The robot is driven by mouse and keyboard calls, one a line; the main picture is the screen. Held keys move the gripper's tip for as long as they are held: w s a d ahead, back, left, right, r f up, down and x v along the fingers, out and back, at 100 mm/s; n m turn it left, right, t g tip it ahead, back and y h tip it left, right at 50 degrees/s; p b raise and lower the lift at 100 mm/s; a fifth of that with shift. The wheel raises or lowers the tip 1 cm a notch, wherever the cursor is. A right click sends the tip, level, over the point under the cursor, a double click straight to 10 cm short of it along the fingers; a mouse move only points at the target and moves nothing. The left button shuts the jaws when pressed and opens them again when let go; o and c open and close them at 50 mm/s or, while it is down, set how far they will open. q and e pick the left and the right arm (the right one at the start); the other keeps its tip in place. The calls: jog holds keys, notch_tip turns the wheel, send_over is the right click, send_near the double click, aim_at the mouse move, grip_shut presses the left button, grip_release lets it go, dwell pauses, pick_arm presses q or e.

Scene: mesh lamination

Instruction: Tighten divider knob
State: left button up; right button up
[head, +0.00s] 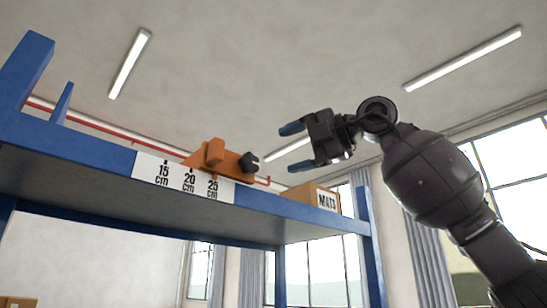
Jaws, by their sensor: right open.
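The orange divider (215,154) sits on top of the blue shelf, above the white label strip (188,179) marked 15, 20 and 25 cm. Its black knob (249,162) is at the divider's right end. My right gripper (284,148) is open and empty, to the right of the knob in the picture, with its blue-tipped fingers pointing left. It appears apart from the knob. The divider's base is partly hidden by the shelf edge. My left gripper is not in view.
The blue shelf (80,140) spans the left and middle, with an upright (370,250) at its right end. A cardboard box marked MATS (314,196) stands on the shelf right of the divider. Open space lies above the shelf.

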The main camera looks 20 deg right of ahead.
jog(key=shift+v, duration=1)
